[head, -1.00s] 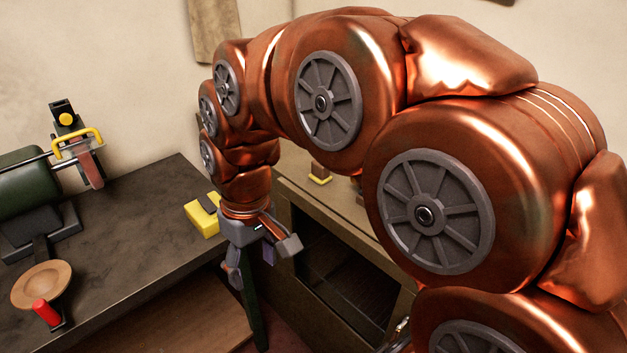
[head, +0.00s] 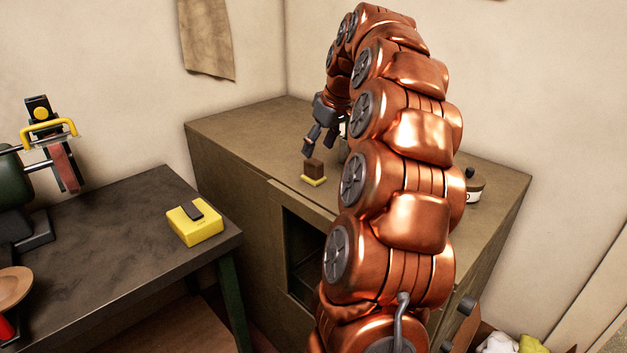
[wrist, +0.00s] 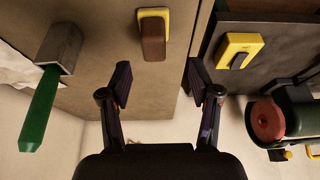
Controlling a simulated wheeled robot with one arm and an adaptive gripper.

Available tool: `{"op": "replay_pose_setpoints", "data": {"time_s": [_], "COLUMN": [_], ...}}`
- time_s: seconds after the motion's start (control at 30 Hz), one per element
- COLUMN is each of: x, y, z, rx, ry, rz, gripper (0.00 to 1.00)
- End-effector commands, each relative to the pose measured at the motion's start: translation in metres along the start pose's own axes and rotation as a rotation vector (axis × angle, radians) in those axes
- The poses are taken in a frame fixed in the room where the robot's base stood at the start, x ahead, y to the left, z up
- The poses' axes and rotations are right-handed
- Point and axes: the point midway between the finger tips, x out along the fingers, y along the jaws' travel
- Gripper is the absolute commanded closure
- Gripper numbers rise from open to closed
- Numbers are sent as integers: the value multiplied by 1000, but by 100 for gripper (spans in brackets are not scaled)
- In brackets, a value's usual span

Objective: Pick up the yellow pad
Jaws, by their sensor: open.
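A small yellow pad (head: 314,181) with a brown block on top (head: 315,167) sits on the brown cabinet top, near its front edge. In the wrist view the yellow pad (wrist: 153,13) and its brown block are at the top, ahead of and between my fingertips. My gripper (head: 320,142) is open and empty, above the cabinet top and close to the pad, apart from it. In the wrist view my gripper (wrist: 158,84) shows both fingers spread with nothing between them.
A yellow box with a dark grip (head: 196,221) lies on the dark bench (head: 110,235) at left. A green-handled tool with a grey head (wrist: 58,50) is on the cabinet, left in the wrist view. A round tin (head: 474,188) stands at the cabinet's right. The cabinet's left top is clear.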

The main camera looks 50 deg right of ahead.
Motion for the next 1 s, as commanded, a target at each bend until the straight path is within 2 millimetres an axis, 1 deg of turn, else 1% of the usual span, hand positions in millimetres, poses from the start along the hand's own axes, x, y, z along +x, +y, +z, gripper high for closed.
{"op": "replay_pose_setpoints", "data": {"time_s": [0.03, 0.1, 0.4, 0.57, 0.67, 1.0], "x": [2, 4, 26, 30, 37, 76], "y": [5, 8, 7, 8, 8, 8], "z": [1, 2, 2, 2, 2, 3], "rx": [4, 5, 4, 4, 4, 3], "ry": [2, 3, 1, 1, 0, -1], "rz": [3, 5, 3, 3, 3, 1], "gripper": [38, 38, 38, 38, 38, 38]}}
